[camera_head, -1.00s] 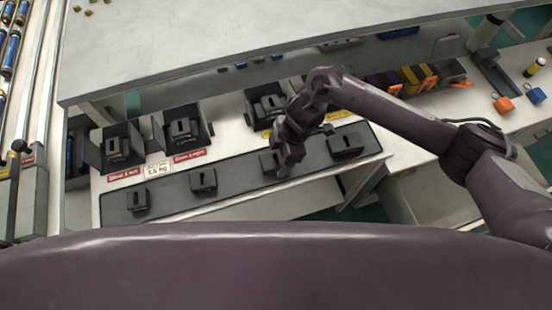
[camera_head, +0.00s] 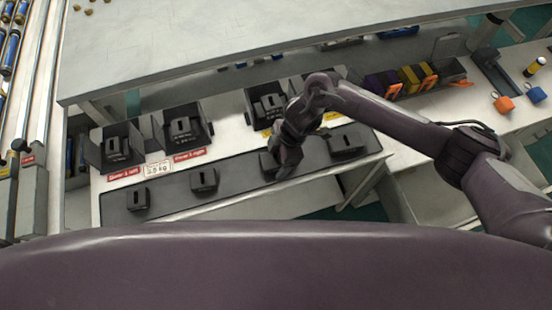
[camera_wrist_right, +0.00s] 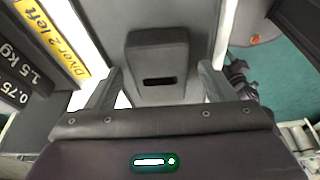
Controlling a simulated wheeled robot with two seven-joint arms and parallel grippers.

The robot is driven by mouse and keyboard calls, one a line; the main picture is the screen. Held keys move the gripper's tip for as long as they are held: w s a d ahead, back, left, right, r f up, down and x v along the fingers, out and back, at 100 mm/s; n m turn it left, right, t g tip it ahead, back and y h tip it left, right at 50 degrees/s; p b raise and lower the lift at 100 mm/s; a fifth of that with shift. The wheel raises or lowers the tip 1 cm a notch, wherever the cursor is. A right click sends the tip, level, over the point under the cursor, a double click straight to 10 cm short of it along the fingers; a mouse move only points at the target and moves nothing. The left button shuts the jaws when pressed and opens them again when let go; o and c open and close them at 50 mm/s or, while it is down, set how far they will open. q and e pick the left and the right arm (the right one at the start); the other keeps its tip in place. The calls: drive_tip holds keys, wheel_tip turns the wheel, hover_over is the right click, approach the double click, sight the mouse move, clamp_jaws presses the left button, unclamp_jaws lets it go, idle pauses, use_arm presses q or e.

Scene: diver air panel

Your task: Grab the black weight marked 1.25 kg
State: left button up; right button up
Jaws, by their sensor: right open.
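Several black weights with slots stand in a row on a dark strip (camera_head: 170,194). My right gripper (camera_head: 280,172) is over the third weight from the left (camera_head: 266,162), partly hiding it. In the right wrist view that slotted weight (camera_wrist_right: 158,45) lies between the two spread fingers of my right gripper (camera_wrist_right: 159,74), with a gap showing on each side. No marking on it is readable, so I cannot tell if it is the 1.25 kg one. The other weights on the strip are at the left (camera_head: 138,200), second (camera_head: 203,180) and far right (camera_head: 346,143). My left gripper is not in view.
Black holders with weights stand behind the strip, at left (camera_head: 121,147), middle (camera_head: 186,128) and right (camera_head: 264,104). The wrist view shows a yellow "Diver 2 left" label (camera_wrist_right: 55,40) and dark faces reading 1.5 kg (camera_wrist_right: 22,58) and 0.75. A grey shelf (camera_head: 230,35) overhangs behind.

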drive_tip(key=shift+c, duration=0.3)
clamp_jaws()
drive_tip(key=shift+w+a+r, duration=0.1)
drive_tip(key=shift+r, duration=0.05)
